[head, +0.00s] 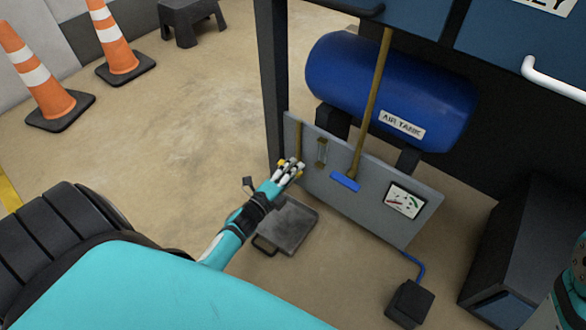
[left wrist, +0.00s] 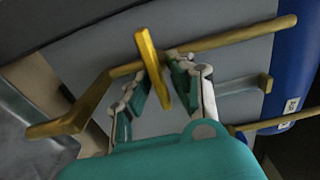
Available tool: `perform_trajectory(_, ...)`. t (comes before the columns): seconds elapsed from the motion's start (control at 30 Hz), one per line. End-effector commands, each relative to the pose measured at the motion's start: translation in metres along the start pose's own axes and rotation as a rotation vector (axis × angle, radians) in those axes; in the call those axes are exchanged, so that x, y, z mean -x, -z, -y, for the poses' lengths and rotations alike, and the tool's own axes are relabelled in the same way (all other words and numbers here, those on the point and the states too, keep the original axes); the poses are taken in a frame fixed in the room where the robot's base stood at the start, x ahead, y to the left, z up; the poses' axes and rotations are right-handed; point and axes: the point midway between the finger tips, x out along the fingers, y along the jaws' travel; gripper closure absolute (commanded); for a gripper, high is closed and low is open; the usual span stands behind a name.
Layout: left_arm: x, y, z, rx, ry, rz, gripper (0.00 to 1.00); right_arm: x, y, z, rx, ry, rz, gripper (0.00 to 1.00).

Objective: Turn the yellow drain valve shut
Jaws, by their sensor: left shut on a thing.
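The yellow drain valve handle (left wrist: 150,60) is a flat bar across a brass pipe (left wrist: 225,38) in the left wrist view. Its yellow ends (head: 281,161) show beside my fingers in the head view. My left gripper (head: 290,168) is at the lower left of the grey panel (head: 322,185), shut on the handle. In the left wrist view the fingers (left wrist: 160,82) lie on both sides of the bar, which slants across the pipe. The middle of the handle is partly hidden in the head view. My right gripper is not in view.
A metal drip tray (head: 290,228) lies on the floor below the pipe. A brass rod with a blue end (head: 345,182), a gauge (head: 406,200) and a blue air tank (head: 375,85) are to the right. A dark post (head: 271,80) stands behind. Open floor lies left.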

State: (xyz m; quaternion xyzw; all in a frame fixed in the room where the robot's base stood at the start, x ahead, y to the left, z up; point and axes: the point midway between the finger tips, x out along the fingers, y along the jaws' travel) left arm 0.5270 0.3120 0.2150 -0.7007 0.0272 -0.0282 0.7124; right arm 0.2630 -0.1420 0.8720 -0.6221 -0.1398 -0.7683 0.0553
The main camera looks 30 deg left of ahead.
Motion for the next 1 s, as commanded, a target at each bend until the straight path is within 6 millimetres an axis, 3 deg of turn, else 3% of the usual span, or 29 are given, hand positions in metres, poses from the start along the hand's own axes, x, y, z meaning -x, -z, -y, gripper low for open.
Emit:
perform_trajectory(0.13, 0.000, 0.001, -0.001, 0.002, -0.003, -0.001, 1.00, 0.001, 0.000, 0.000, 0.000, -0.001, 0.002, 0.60)
perform_trajectory(0.17, 0.000, 0.001, -0.001, 0.002, -0.003, -0.001, 0.76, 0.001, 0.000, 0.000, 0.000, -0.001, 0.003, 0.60)
perform_trajectory(0.23, 0.000, 0.001, -0.001, 0.002, -0.003, -0.001, 0.67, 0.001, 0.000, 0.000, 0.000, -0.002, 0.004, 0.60)
perform_trajectory(0.5, 0.001, 0.000, -0.001, 0.002, -0.001, 0.000, 0.67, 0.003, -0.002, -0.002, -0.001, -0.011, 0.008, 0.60)
perform_trajectory(0.63, 0.011, 0.000, -0.002, 0.002, -0.004, 0.000, 0.67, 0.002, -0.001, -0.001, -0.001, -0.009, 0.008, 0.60)
perform_trajectory(1.0, 0.086, 0.001, -0.002, 0.003, -0.005, 0.000, 0.67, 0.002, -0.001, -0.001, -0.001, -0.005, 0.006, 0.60)
